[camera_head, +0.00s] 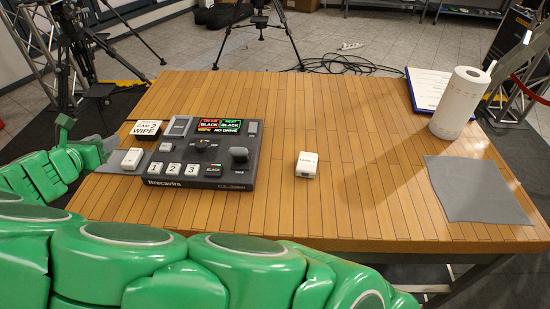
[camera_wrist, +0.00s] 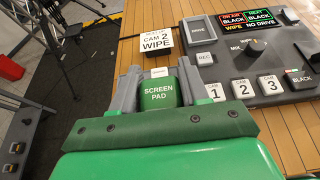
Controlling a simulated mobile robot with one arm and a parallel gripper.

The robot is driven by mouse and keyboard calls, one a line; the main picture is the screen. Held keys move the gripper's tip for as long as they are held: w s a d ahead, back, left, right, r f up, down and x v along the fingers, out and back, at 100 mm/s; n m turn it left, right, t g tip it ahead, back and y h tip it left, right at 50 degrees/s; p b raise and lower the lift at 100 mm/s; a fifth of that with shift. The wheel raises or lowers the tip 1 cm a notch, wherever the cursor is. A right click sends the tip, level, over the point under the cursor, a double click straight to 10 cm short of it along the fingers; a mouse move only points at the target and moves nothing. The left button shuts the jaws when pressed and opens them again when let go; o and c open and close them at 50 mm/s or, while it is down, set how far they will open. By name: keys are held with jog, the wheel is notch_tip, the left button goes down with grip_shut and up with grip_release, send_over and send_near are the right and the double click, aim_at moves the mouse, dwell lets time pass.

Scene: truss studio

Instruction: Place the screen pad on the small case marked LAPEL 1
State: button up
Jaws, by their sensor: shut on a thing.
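The small white case marked LAPEL 1 (camera_head: 307,165) stands on the table, right of the control panel. My gripper (camera_wrist: 158,76) is shut on the green screen pad (camera_wrist: 158,94), with one grey finger on each side of it. In the head view my gripper (camera_head: 112,157) is at the table's left edge, left of the panel and well away from LAPEL 1. The pad is not clearly visible there. LAPEL 1 is out of the wrist view.
A small white case (camera_head: 132,158) sits just beyond the pad; I cannot tell if they touch. The control panel (camera_head: 245,180) and CAM 2 WIPE sign (camera_head: 147,129) stand close by. Table around LAPEL 1 is clear.

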notch_tip(320, 180, up, 3)
jog(key=w+d+m+h, duration=0.3)
jog(key=w+d, duration=0.5)
jog(key=d, duration=0.6)
jog(key=m+g+h, duration=0.4)
jog(key=m+h, duration=0.2)
jog(key=h, duration=0.1)
send_over(312, 158)
notch_tip(312, 158, down, 4)
jog(key=shift+f, duration=4.6)
jog(key=shift+f, duration=0.1)
jog(key=o, duration=1)
